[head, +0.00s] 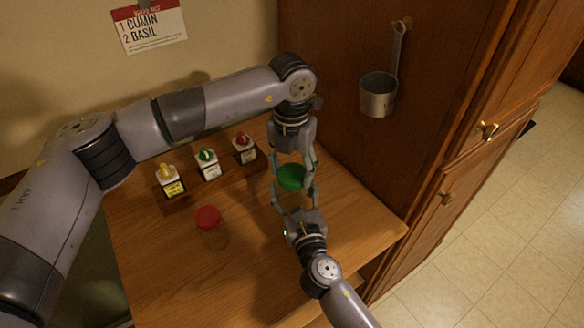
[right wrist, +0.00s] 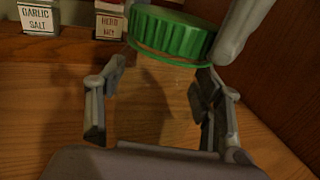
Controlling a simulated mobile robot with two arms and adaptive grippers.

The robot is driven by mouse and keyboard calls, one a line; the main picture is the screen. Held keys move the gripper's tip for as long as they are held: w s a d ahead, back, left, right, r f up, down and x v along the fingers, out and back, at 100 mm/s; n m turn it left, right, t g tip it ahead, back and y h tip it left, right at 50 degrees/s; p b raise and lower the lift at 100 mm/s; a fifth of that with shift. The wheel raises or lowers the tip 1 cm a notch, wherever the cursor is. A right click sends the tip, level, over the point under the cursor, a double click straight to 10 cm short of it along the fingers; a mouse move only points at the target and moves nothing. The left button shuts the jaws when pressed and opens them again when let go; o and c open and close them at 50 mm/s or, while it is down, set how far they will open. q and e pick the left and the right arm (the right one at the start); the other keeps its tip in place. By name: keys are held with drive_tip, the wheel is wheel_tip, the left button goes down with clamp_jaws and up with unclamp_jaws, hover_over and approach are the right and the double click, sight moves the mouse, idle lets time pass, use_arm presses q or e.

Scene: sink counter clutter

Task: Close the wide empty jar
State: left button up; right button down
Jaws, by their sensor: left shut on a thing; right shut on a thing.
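A green ridged lid (head: 291,178) sits between my two grippers above the counter's right part. My left gripper (head: 294,170) comes down from above and is shut on the green lid. My right gripper (head: 295,194) reaches up from the front and is shut on the clear wide jar just below the lid. In the right wrist view the lid (right wrist: 168,33) is at the top, with a finger of the left gripper at its right side. The clear jar (right wrist: 158,95) between my right fingers is hardly visible; whether the lid is seated cannot be told.
A red-lidded jar (head: 210,233) stands on the wooden counter (head: 160,265) to the left. A wooden rack (head: 212,188) behind holds three labelled bottles with yellow, green and red tops. A metal ladle (head: 378,95) hangs on the cabinet side. A note is on the wall.

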use_arm(q)
drive_tip(key=m, duration=0.6)
drive_tip(key=shift+m, duration=0.3)
drive_tip(key=m, duration=0.6)
drive_tip(key=o, duration=1.3)
drive_tip(key=shift+o, duration=0.2)
wheel_tip(320, 180, up, 12)
use_arm(e)
drive_tip(key=shift+c, duration=1.8)
unclamp_jaws()
